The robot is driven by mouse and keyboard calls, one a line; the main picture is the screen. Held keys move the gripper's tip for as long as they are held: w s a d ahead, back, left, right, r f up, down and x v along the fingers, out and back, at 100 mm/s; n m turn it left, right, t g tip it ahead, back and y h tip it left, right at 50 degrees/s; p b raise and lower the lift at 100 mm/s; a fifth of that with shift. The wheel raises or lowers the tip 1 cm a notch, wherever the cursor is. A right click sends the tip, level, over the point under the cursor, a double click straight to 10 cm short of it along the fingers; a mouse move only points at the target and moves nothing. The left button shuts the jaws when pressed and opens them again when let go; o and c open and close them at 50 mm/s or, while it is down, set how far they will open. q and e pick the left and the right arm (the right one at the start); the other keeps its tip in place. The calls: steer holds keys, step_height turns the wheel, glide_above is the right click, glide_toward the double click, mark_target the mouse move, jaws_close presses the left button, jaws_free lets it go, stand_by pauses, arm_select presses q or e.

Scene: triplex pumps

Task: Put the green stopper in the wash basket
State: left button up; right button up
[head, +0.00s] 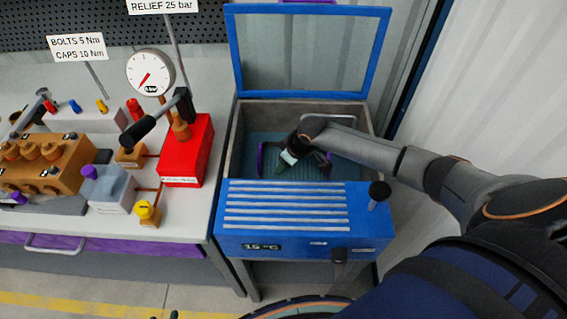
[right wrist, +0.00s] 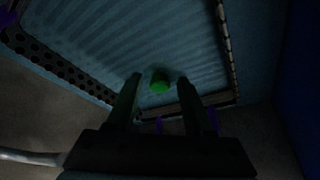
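The wash basket has perforated walls (right wrist: 70,73) and purple handles, and sits inside the blue washer; a handle also shows in the head view (head: 262,156). My right gripper (right wrist: 158,85) points down into the basket with its fingers apart, one on each side of the stopper, with gaps visible. In the head view the right gripper (head: 287,164) hides the stopper or blends with it. My left gripper is not in view.
The washer's blue-framed lid (head: 307,94) stands open behind the tub. Its blue front panel (head: 300,235) and knob (head: 379,194) are in front of it. On the left, a grey bench (head: 212,110) holds a red pump box (head: 188,150), a gauge and brass parts.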

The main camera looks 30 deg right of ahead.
steer(key=o, duration=0.3)
steer(key=shift+r, duration=0.35)
steer(key=p+v, duration=0.1)
steer(key=v, duration=1)
steer(key=shift+s+r+p, duration=0.2)
steer(key=shift+r+p, duration=0.15)
